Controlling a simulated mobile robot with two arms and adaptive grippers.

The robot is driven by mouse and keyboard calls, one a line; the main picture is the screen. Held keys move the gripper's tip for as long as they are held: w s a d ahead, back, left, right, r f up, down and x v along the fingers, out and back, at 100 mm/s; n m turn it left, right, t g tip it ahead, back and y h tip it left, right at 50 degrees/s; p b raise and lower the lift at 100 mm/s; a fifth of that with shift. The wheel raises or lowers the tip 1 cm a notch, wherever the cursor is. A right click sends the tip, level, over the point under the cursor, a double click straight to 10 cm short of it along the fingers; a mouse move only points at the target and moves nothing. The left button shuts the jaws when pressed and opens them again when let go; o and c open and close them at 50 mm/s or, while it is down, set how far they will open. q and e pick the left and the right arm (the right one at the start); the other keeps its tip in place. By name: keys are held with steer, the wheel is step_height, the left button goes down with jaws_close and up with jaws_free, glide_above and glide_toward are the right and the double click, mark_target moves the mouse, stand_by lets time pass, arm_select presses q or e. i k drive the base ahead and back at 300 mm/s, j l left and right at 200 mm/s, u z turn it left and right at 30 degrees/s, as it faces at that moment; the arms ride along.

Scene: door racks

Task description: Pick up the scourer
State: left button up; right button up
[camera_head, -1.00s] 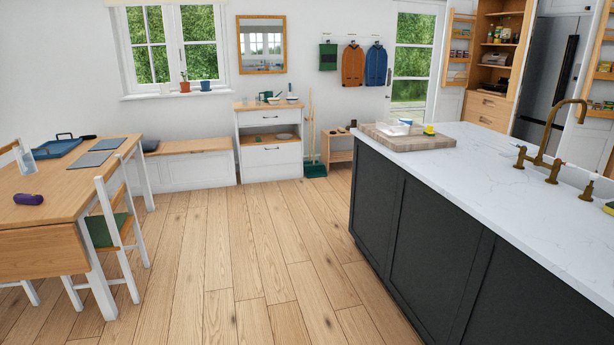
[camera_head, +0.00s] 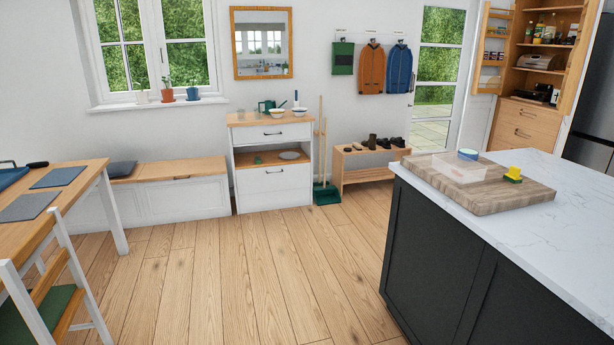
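A small yellow and green block (camera_head: 513,174), which looks like the scourer, sits on a wooden board (camera_head: 520,195) on the kitchen island, at the right of the head view. To its left on the same board is a clear container (camera_head: 458,168) with a small blue-topped round item (camera_head: 468,154) at its back edge. Neither of my grippers is in the head view.
The island's white worktop (camera_head: 570,205) and dark side (camera_head: 440,260) fill the right. A wooden table (camera_head: 25,235) and a white chair (camera_head: 65,270) stand at the left. The wood floor (camera_head: 240,270) between is clear. A drawer unit (camera_head: 272,185) stands by the far wall.

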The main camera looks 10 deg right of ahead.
mark_target(513, 175)
steer(key=i+z, duration=0.85)
steer(key=i+j+z, duration=0.2)
steer(key=i+z, duration=0.2)
steer(key=i+j+z, duration=0.25)
steer(key=z, duration=0.2)
